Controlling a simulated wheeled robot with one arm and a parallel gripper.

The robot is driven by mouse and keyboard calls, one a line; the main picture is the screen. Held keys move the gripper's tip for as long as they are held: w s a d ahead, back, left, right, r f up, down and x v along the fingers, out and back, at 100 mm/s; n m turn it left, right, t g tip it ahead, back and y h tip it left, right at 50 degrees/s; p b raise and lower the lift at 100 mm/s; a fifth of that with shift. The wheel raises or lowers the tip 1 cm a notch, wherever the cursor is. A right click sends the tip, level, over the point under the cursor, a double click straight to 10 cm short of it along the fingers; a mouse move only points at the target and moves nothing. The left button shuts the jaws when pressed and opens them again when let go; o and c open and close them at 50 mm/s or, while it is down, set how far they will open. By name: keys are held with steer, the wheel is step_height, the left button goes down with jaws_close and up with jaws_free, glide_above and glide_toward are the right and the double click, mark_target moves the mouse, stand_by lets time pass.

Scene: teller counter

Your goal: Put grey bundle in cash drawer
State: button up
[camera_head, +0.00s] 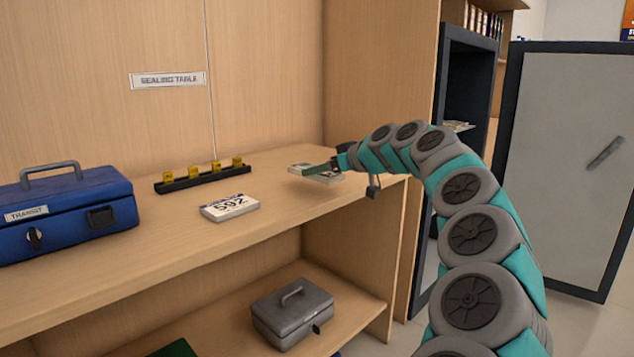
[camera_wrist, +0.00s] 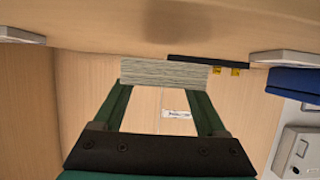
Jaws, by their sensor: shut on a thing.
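My gripper (camera_head: 322,168) is shut on the grey bundle (camera_head: 330,177), above the wooden counter top near its right end. In the wrist view the bundle (camera_wrist: 165,73) lies crosswise between the tips of the two green fingers, its layered edge facing the camera. In the head view part of the bundle is hidden by a finger. I cannot pick out a cash drawer in either view.
A white block marked 592 (camera_head: 230,207) lies on the counter (camera_head: 160,245) near a black rack with yellow pieces (camera_head: 203,175). A blue transit box (camera_head: 70,212) stands left. A grey box (camera_head: 292,312) sits on the lower shelf. A grey door (camera_head: 570,160) stands right.

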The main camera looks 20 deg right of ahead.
mark_target(317, 191)
steer(key=shift+w+a+f, duration=0.15)
steer(key=shift+a+f, duration=0.1)
steer(key=shift+f, duration=0.65)
steer(key=shift+w+a+f, duration=0.1)
steer(key=shift+a+f, duration=0.1)
steer(key=shift+f, duration=0.65)
steer(key=shift+f, duration=0.15)
steer(key=o, duration=1.4)
steer(key=shift+c, duration=0.2)
steer(key=shift+r, duration=0.2)
steer(key=v, duration=1.1)
steer(key=shift+w+d+b, duration=0.1)
steer(key=shift+b, duration=0.3)
steer(key=shift+s+d+r, duration=0.15)
steer(key=shift+s+r, duration=0.05)
steer(key=shift+s, duration=0.3)
